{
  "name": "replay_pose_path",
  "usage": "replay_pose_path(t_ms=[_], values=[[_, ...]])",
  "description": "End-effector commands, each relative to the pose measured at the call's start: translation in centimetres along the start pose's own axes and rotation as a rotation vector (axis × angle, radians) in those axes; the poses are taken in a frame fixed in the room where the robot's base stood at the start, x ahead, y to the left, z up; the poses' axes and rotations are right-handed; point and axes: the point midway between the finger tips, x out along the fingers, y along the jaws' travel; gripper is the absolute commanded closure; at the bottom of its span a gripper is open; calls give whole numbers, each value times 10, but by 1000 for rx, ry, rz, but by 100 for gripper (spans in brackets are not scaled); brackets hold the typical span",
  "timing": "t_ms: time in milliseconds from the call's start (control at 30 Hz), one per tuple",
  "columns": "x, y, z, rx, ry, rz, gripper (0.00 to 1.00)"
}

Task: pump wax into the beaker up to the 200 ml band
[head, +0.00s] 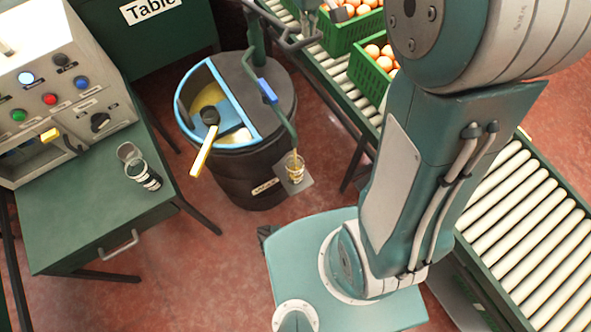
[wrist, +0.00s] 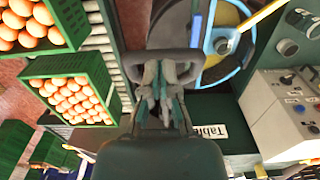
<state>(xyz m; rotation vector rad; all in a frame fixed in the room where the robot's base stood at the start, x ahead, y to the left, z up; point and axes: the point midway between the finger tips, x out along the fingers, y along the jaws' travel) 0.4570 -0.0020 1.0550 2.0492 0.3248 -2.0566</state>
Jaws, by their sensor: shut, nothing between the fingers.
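The beaker (head: 296,170) is a small clear vessel on a grey plate beside the dark wax drum (head: 245,172). It stands under the end of a green pipe (head: 287,128) with a blue sleeve (head: 267,90). Some amber shows in the beaker, but its bands are too small to read. The drum has a blue rim and yellowish wax (head: 209,97) inside. A yellow-handled tool (head: 203,155) rests across its opening. In the wrist view, my gripper (wrist: 165,85) is shut and empty, beside the drum's blue-rimmed top (wrist: 210,45). The beaker cannot be made out there.
A green table (head: 85,215) at left holds a control panel (head: 60,85) with buttons and a small striped container (head: 148,177). Red floor (head: 165,265) is open in front.

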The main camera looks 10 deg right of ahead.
Motion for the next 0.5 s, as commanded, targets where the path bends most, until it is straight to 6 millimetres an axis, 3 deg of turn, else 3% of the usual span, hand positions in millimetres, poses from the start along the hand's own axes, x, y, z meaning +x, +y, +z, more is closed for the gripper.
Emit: replay_pose_path(t_ms=[233, 500], values=[[2, 0, -1, -1, 0, 0, 100], [33, 0, -1, -1, 0, -1, 100]])
